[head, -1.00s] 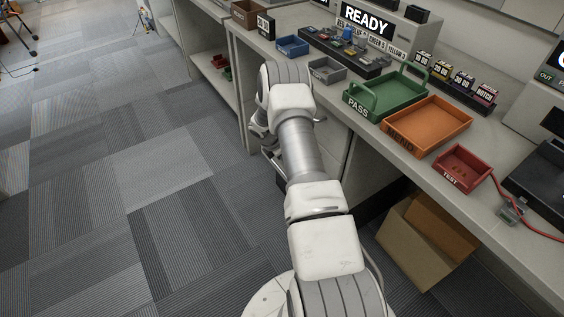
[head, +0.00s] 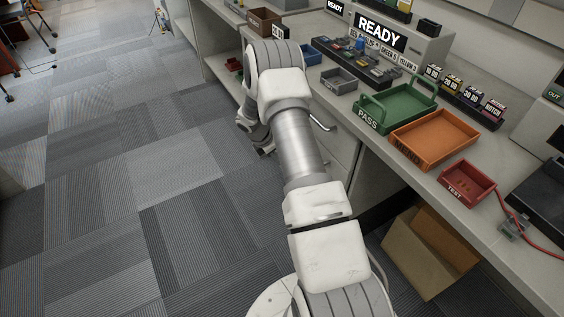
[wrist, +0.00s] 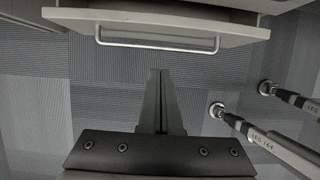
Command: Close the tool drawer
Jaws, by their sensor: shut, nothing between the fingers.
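The tool drawer (wrist: 150,23) shows at the top of the wrist view as a pale front with a long bar handle (wrist: 157,44). It appears to stand out from the unit around it; how far is hard to tell. In the head view a handle (head: 322,122) shows on the drawer unit (head: 338,142) under the counter, partly hidden by my arm. My gripper (wrist: 161,74) is shut and empty, its fingers pointing toward the handle but apart from it in the picture. In the head view my arm's end hangs beside the unit, its fingertips unclear.
The counter (head: 470,222) carries a green PASS tray (head: 400,108), an orange tray (head: 436,139) and a red TEST tray (head: 466,184). A cardboard box (head: 430,252) stands beneath it.

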